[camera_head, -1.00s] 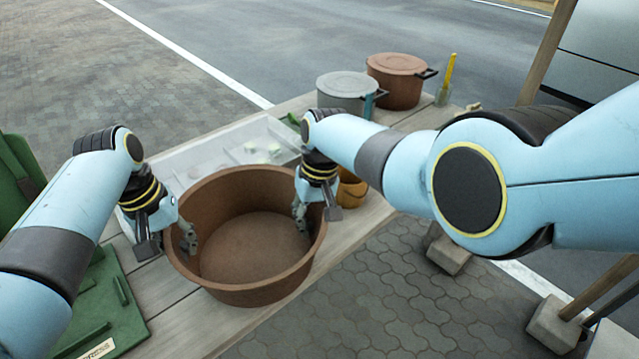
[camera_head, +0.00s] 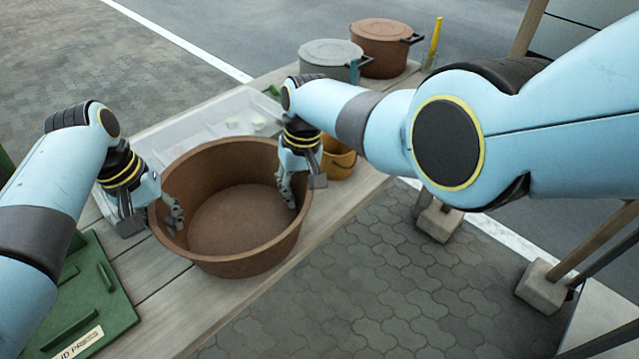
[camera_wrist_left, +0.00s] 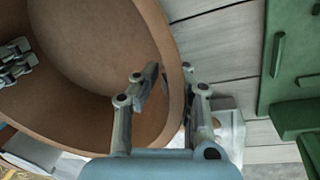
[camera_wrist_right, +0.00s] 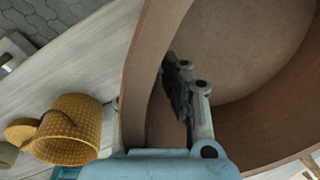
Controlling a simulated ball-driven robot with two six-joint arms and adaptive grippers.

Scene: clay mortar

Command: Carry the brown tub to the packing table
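The brown tub (camera_head: 235,255) is a wide, round, open, empty vessel, upright at the wooden table's near edge; whether its base touches the boards I cannot tell. My left gripper (camera_head: 151,219) has one finger inside and one outside its left wall, closed on the rim; the tub also shows in the left wrist view (camera_wrist_left: 95,50). My right gripper (camera_head: 301,184) straddles the opposite wall the same way; in the right wrist view its inner finger (camera_wrist_right: 190,100) lies against the wall and the outer finger is mostly hidden. I cannot tell which surface is the packing table.
A clear tray (camera_head: 190,130) lies behind the tub. A yellow bucket (camera_head: 338,160) stands close to its right. A grey pot (camera_head: 328,60) and a brown pot (camera_head: 385,45) stand at the far end. A green board (camera_head: 95,300) lies at left. Paving (camera_head: 370,270) in front is clear.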

